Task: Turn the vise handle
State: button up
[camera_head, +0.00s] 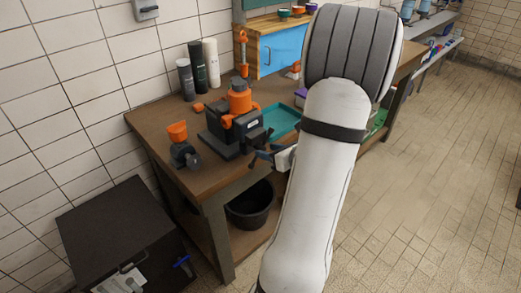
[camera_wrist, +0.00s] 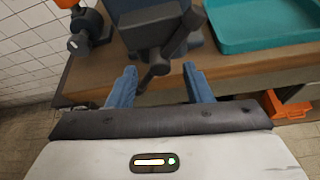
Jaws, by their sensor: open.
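The vise (camera_head: 228,138), dark grey with orange parts, stands at the near edge of the wooden workbench. In the wrist view the vise (camera_wrist: 150,18) is at the top, cut off by the frame. Its handle (camera_wrist: 172,52) is a dark bar slanting down to the left, with a knob at its lower end. My gripper (camera_wrist: 160,82) is open. Its two blue fingers lie on either side of the knob, and I cannot tell whether they touch it. In the head view my gripper (camera_head: 265,157) is at the bench edge in front of the vise, partly hidden by my arm.
A teal tray (camera_head: 280,118) lies right of the vise. A small orange-topped tool (camera_head: 180,145) stands to its left. Several bottles (camera_head: 198,68) stand by the wall. A black bucket (camera_head: 250,206) sits under the bench (camera_head: 225,180). A dark cabinet (camera_head: 115,235) stands left. Floor at right is clear.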

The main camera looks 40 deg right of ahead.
aim_at(264, 150)
jog(key=shift+x, duration=1.9)
grip_shut()
